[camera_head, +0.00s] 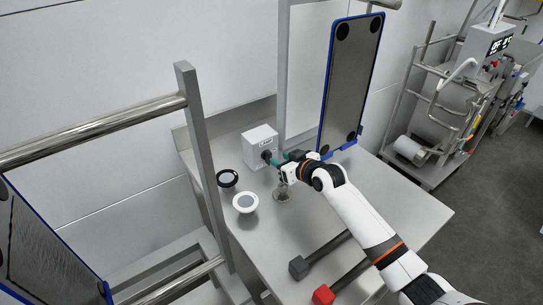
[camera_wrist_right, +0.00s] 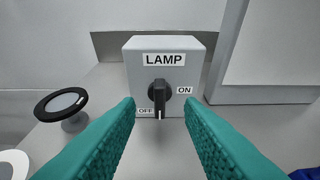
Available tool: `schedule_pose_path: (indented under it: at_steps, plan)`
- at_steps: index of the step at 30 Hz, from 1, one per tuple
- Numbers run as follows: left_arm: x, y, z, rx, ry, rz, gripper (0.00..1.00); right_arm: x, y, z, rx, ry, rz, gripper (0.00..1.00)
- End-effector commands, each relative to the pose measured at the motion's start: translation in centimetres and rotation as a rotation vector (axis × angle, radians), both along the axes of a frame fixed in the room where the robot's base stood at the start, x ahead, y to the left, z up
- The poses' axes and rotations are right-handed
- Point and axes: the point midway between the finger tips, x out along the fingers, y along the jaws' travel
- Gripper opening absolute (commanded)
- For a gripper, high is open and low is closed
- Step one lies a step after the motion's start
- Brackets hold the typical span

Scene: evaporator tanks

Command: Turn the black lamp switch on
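The lamp box (camera_head: 259,144) is a light grey box on the steel table, below a post; it also shows in the right wrist view (camera_wrist_right: 190,58), labelled LAMP. Its black switch knob (camera_wrist_right: 159,93) stands upright, with a white mark at its lower end. OFF is printed at lower left and ON at right. My right gripper (camera_head: 272,160) is close in front of the box. Its green fingers (camera_wrist_right: 160,106) are open, one on each side of the knob in the picture, with visible gaps. I cannot tell whether the tips reach the knob's depth. My left gripper is not in view.
A black-rimmed round piece (camera_head: 228,178) and a white-rimmed one (camera_head: 245,202) stand left of my gripper. A red-ended handle (camera_head: 323,294) and a dark-ended one (camera_head: 299,267) lie nearer. A blue-edged panel (camera_head: 350,85) rises behind my right arm.

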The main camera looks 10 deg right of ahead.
Motion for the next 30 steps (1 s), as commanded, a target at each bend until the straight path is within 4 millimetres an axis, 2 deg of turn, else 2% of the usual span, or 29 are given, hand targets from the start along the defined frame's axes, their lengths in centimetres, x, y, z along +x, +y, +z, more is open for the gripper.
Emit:
schedule_pose_path:
  at_steps: [3, 10, 15, 24, 30]
  plan:
    - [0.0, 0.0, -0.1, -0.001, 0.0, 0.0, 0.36, 1.9, 0.8, -0.8, 0.003, 0.001, 0.0, 0.35]
    - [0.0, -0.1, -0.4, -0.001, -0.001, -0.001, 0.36, 4.3, 1.8, -1.9, 0.002, 0.0, 0.0, 0.35]
    - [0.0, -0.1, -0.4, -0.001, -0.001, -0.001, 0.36, 5.1, 2.1, -2.2, 0.001, -0.001, 0.0, 0.35]
    - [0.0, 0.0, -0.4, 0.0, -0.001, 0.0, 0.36, 5.2, 2.1, -2.3, 0.0, -0.001, 0.0, 0.35]
    - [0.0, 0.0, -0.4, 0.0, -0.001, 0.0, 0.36, 5.1, 2.1, -2.3, 0.0, -0.001, 0.0, 0.07]
